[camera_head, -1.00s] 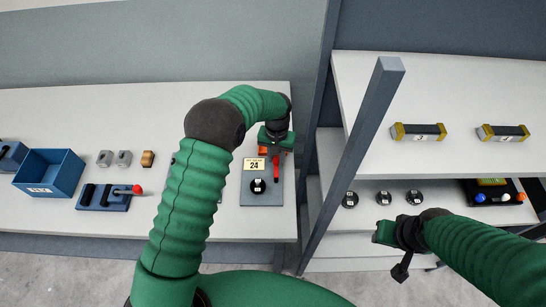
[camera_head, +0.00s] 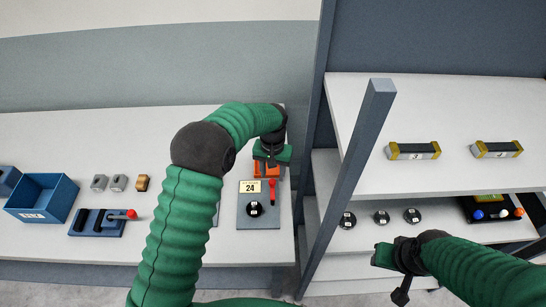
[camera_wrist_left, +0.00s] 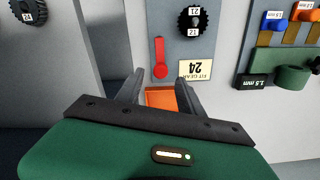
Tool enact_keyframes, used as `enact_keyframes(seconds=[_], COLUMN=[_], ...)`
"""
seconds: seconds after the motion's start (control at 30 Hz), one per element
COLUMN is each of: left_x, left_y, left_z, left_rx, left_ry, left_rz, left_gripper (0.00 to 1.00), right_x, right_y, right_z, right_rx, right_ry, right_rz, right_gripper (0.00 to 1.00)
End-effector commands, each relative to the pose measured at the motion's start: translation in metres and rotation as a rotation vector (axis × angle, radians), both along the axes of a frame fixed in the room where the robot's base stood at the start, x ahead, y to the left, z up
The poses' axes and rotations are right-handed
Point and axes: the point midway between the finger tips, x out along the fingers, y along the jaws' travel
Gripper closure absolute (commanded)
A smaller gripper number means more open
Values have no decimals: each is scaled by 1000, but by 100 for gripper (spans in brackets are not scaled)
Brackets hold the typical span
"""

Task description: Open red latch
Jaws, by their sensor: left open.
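The red latch (camera_head: 272,189) is a small red lever on a grey panel (camera_head: 244,215), beside a yellow card (camera_head: 257,186) marked 24. In the left wrist view the red latch (camera_wrist_left: 160,58) lies just beyond the fingertips, its round end toward them. My left gripper (camera_head: 270,157) is over the far end of the panel, behind the latch. Its fingers (camera_wrist_left: 159,88) are open, with an orange piece (camera_wrist_left: 162,98) seen between them. They do not hold the latch. My right gripper (camera_head: 384,255) is at the lower right, before the shelf; its jaws are unclear.
A black dial (camera_head: 255,209) sits on the panel near the latch. A blue bin (camera_head: 42,197) and a blue block with a red-knobbed lever (camera_head: 97,222) stand on the table at left. A slanted grey post (camera_head: 346,180) and shelves (camera_head: 455,181) are on the right.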

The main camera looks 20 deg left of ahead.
Motion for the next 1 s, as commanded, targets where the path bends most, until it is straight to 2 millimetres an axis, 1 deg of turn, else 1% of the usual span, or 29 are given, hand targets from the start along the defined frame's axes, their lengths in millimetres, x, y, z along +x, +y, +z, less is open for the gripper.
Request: enact_keyframes(seconds=[0.03,0.1,0.3,0.43,0.5,0.6,1.0], left_x=[2,2,2,2,1,1,1], left_y=[0,-1,-1,-1,-1,-1,-1], left_z=[14,36,92,116,124,129,129], left_rx=[-1,-1,0,0,0,0,0], left_ry=[-7,-9,-7,-3,-3,-1,-1], left_rz=[0,0,0,0,0,-1,-1], left_gripper=[55,55,55,55,55,55,55], right_x=[0,0,0,0,0,0,0], right_y=[0,0,0,0,0,0,0], right_z=[-5,-8,-14,-15,-15,-15,-15], right_rx=[0,0,0,0,0,0,0], right_ry=[0,0,0,0,0,0,0], right_rz=[0,0,0,0,0,0,0], right_gripper=[64,64,64,64,64,64,64])
